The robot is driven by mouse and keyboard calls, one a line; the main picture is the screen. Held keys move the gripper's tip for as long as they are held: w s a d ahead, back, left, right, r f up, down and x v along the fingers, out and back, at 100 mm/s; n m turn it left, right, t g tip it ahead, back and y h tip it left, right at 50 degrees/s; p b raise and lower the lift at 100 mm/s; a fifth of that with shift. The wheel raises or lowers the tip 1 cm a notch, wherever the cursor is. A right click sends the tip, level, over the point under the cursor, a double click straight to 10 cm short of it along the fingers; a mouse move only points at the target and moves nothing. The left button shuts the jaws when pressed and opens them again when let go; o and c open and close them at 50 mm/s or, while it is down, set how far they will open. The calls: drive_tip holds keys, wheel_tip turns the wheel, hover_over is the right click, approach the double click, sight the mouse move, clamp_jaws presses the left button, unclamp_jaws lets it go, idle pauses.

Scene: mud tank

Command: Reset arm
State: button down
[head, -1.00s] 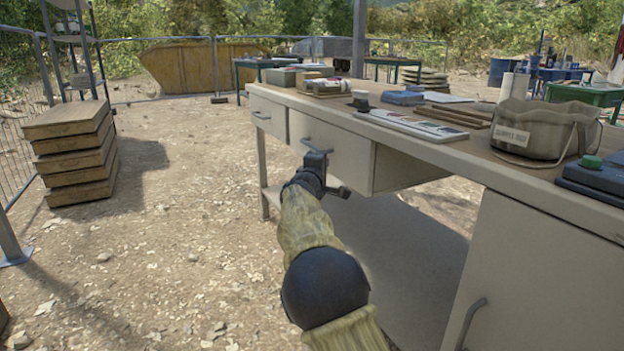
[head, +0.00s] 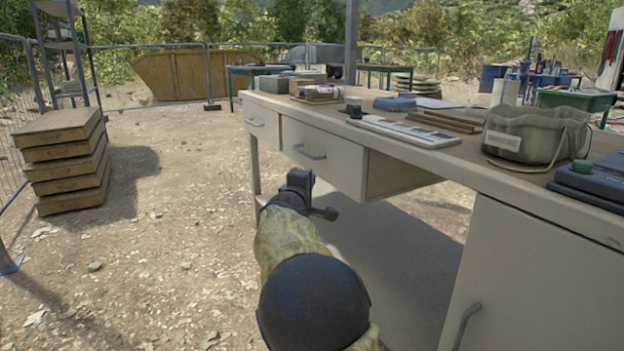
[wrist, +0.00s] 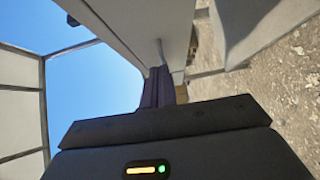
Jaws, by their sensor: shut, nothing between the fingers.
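My gripper (head: 300,182) is in front of the desk's drawers in the head view, below the tabletop and apart from the drawer handle (head: 309,153). In the wrist view its dark fingers (wrist: 158,88) are together with nothing held. The wrist view is turned on its side and shows a pale desk panel and a handle (wrist: 161,52) beyond the fingers. My sleeved arm reaches forward from the bottom of the head view. Both drawers of the desk (head: 400,178) look closed.
Stacked wooden boxes (head: 68,160) stand at the left. Open gravel lies between them and the desk.

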drive_tip(key=s+d+f+m+g+p, duration=0.2)
drive_tip(key=s+d+g+p, duration=0.15)
drive_tip(key=d, duration=0.25)
drive_tip(key=s+d+f+m+g+h+p, duration=0.1)
drive_tip(key=s+d+m+g+p, duration=0.2)
drive_tip(key=d, duration=0.4)
drive_tip(key=s+d+f+m+g+p, duration=0.2)
drive_tip(key=s+d+p, duration=0.2)
drive_tip(key=d, duration=0.2)
drive_tip(key=s+d+r+m+g+y+p, duration=0.3)
drive_tip(key=s+p, duration=0.4)
drive_tip(key=s, duration=0.7)
drive_tip(key=s+r+m+g+y+p, duration=0.1)
drive_tip(key=s+m+g+y+p, duration=0.15)
drive_tip(key=s+m+p, duration=0.85)
wheel_tip(320, 180, up, 37)
drive_tip(key=s+n+p, duration=0.3)
drive_tip(key=n+p, duration=0.2)
drive_tip(key=p, duration=2.8)
drive_tip(key=shift+g+h+p, duration=0.35)
drive_tip(key=shift+g, duration=0.05)
